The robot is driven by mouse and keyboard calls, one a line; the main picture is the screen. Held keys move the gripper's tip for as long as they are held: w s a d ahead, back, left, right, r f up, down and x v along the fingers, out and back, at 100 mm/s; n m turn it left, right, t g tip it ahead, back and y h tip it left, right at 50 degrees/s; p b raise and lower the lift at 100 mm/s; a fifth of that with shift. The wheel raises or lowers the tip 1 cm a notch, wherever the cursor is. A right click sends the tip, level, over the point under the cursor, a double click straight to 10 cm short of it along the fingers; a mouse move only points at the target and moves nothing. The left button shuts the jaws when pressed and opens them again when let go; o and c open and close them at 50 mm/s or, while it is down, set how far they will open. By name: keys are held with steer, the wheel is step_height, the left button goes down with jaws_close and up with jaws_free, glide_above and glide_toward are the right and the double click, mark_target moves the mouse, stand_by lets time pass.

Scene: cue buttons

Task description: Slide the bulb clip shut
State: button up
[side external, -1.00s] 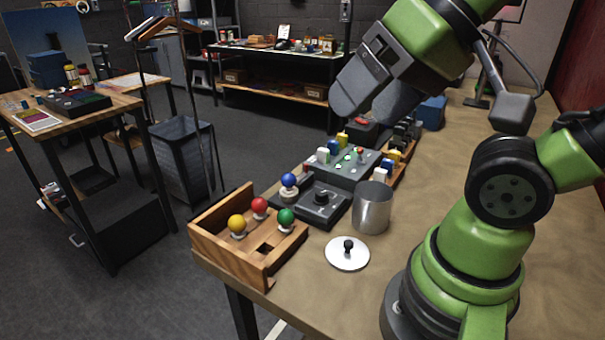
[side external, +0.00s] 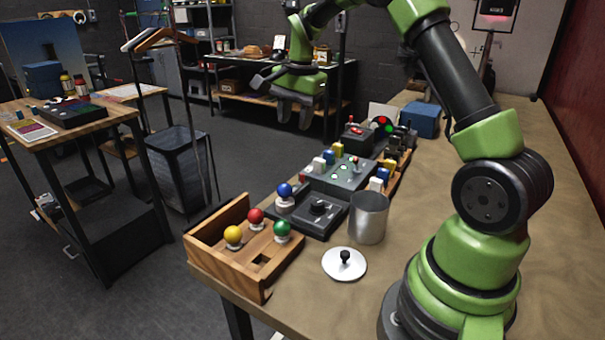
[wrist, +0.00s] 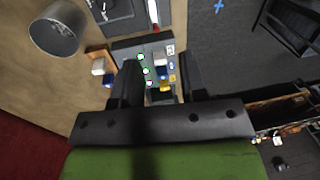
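A blue bulb (side external: 285,190) stands on a light base at the left edge of a dark grey unit with a black knob (side external: 318,207). Yellow (side external: 233,235), red (side external: 255,216) and green (side external: 282,229) bulbs stand in a wooden tray (side external: 262,285) beside it, where one square hole is empty. I cannot tell which part is the bulb clip. My gripper (side external: 294,116) hangs high, fingers down, apart from everything. In the wrist view my gripper (wrist: 158,80) is open and empty, with a gap between its fingers above the button panel (wrist: 130,44).
A metal cup (side external: 368,218) and a white lid with a black knob (side external: 344,264) stand by the unit. Behind are the button panel (side external: 335,178), coloured blocks, a black disc with red and green marks (side external: 382,125) and a blue box (side external: 421,120).

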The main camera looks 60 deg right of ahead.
steer(key=d+f, duration=0.1)
steer(key=f, duration=0.1)
steer(key=d+f+m, duration=0.1)
steer(key=d+f, duration=0.1)
steer(key=d+f+m+g, duration=0.1)
steer(key=f, duration=0.1)
steer(key=shift+w+d+f, duration=0.2)
steer(key=shift+w+f, duration=0.05)
steer(key=shift+w, duration=0.05)
steer(key=f, duration=0.9)
steer(key=shift+w+f, duration=0.25)
steer(key=shift+f, duration=0.05)
steer(key=shift+c, duration=0.4)
jaws_close()
